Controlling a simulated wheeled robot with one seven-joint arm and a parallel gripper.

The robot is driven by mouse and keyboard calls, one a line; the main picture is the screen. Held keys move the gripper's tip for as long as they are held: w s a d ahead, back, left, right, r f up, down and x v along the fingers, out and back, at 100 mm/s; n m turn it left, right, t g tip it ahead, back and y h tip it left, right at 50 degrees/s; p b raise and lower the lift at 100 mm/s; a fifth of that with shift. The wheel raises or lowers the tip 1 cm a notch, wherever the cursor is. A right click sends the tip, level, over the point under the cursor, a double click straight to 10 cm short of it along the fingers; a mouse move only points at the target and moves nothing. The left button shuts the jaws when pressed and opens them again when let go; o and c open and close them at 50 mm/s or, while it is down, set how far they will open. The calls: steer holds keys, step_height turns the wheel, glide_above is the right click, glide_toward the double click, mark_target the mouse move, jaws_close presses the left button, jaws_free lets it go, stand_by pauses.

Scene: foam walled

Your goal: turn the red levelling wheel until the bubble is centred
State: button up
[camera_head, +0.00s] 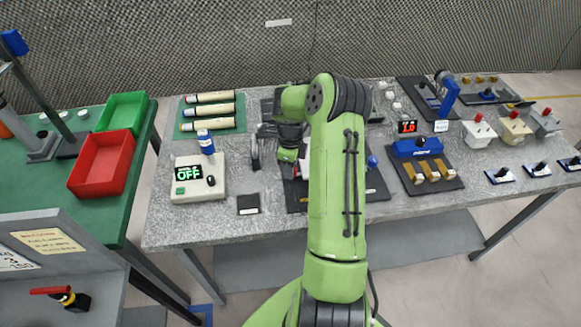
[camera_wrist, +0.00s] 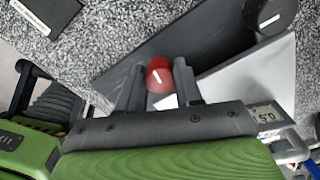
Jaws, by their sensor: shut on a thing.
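The red levelling wheel (camera_wrist: 159,74) has a white mark on its top and sits between my two gripper fingers in the wrist view. My gripper (camera_wrist: 160,85) is shut on it. A pale grey plate (camera_wrist: 245,80) lies beside the wheel, over a dark base (camera_wrist: 205,45). A small display with digits (camera_wrist: 267,116) shows at the plate's lower edge, partly behind my gripper. I cannot make out a bubble in either view. In the head view my gripper (camera_head: 292,176) is down at the dark base (camera_head: 376,187), and my arm hides most of the device.
A black knob (camera_wrist: 265,14) stands close by on the dark base. On the grey bench, a white box reading OFF (camera_head: 197,180) is to the left and a blue device (camera_head: 417,147) to the right. Red (camera_head: 101,163) and green (camera_head: 122,112) bins stand on the left table.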

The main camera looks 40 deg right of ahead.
stand_by(0.4)
steer(key=o, duration=0.8)
step_height(320, 180, up, 16)
steer(key=shift+f+p, duration=0.1)
steer(key=shift+p, duration=0.65)
